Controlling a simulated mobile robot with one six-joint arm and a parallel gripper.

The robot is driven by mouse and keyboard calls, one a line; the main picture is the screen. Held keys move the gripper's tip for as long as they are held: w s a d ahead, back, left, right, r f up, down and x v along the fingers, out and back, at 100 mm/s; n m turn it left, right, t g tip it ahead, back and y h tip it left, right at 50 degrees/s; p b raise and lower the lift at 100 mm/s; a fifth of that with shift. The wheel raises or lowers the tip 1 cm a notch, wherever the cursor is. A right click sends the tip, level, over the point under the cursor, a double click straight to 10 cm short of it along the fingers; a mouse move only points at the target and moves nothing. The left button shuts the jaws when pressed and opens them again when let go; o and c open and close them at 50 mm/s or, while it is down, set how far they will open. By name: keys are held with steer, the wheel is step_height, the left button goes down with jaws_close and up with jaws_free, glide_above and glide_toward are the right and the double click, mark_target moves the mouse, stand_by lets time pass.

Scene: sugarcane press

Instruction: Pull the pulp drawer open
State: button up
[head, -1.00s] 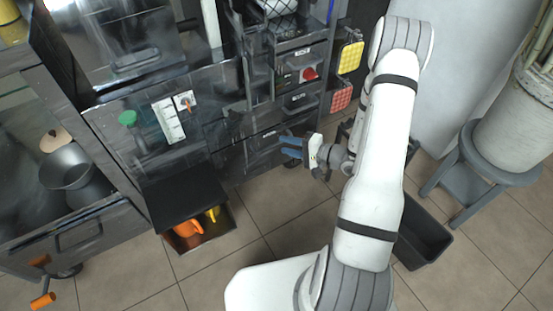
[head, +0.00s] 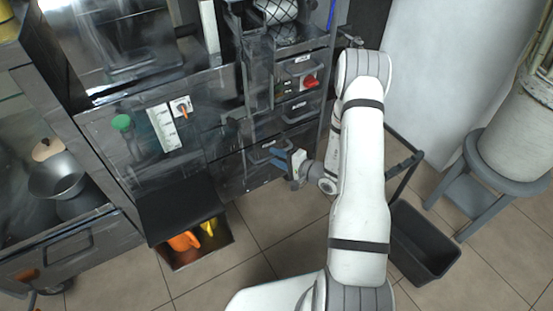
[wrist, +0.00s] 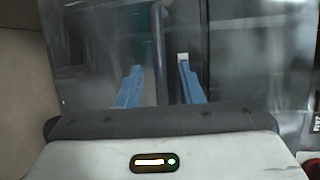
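The pulp drawer appears to be the dark metal front (head: 232,182) low on the press, in front of my gripper; its label is too small to read. Its dark bar handle (head: 262,156) is partly hidden by my gripper (head: 279,160). In the wrist view, the handle (wrist: 158,50) runs upright between the two blue fingers of my gripper (wrist: 158,82). The fingers stand apart with gaps on both sides of the bar, so my gripper is open around or just before it. I cannot tell the exact depth. The drawer front looks closed.
An open bin (head: 195,248) with orange and yellow things stands left of the drawer. A red knob (head: 310,80) sits on a panel above. A black tub (head: 424,240) and a grey stool (head: 480,190) are at right. Tiled floor before the drawer is clear.

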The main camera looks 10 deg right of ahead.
jaws_close()
stand_by(0.5)
